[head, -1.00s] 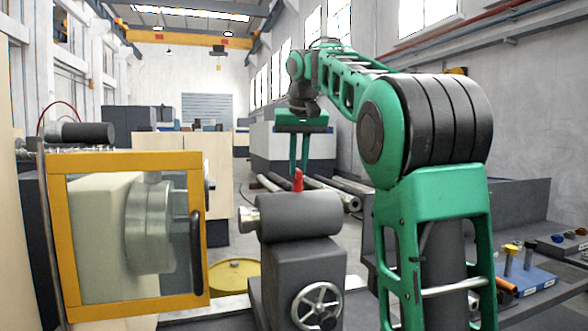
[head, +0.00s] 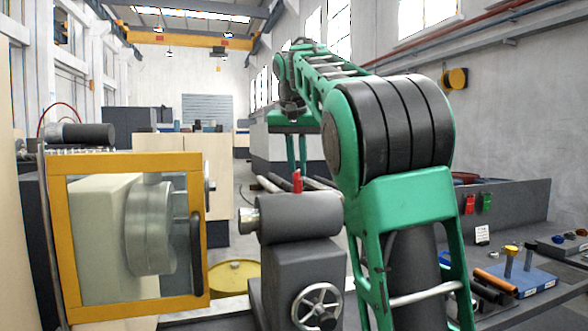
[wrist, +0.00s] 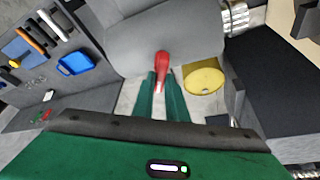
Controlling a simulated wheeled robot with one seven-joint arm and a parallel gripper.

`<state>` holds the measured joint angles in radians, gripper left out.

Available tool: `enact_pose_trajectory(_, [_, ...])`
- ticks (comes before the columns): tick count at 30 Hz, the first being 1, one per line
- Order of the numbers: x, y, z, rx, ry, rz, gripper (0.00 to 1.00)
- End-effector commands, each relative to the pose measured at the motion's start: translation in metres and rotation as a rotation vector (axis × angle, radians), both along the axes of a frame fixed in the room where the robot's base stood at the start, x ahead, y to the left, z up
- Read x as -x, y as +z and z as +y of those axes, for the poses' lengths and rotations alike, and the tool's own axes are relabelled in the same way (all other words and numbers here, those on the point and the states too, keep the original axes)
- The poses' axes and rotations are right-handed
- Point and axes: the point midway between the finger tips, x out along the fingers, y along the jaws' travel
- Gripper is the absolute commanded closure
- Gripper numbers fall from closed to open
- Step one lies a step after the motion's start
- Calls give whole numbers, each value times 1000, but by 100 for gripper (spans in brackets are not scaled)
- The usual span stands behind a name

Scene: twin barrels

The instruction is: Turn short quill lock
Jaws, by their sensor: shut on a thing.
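The short quill lock is a red lever (head: 297,182) standing up from the top of the grey tailstock barrel (head: 305,218). In the wrist view the red lever (wrist: 162,62) rises from the grey barrel (wrist: 150,40) into the space between my fingers. My gripper (head: 297,166) has two green fingers reaching down to the lever from behind the barrel. In the wrist view my gripper (wrist: 161,84) is shut on the lever, one finger on each side. The lever's lower end is partly hidden in the head view.
A handwheel (head: 317,306) is on the tailstock's front. A yellow-framed guard (head: 57,240) covers the chuck at left. A yellow drum lid (head: 232,277) lies low behind. A blue tool tray (head: 527,282) sits at right. Steel bars lie behind the tailstock.

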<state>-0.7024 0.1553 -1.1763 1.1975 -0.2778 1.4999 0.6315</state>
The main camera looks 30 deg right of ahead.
Motion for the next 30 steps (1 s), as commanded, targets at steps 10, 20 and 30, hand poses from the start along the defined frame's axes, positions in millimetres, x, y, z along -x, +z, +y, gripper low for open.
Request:
enact_pose_trajectory(10, [-5, -1, 6, 6, -309, -3, 100])
enact_pose_trajectory(20, [-7, -4, 8, 8, -619, 2, 100])
enact_pose_trajectory(30, [-9, -4, 8, 7, -892, 3, 100])
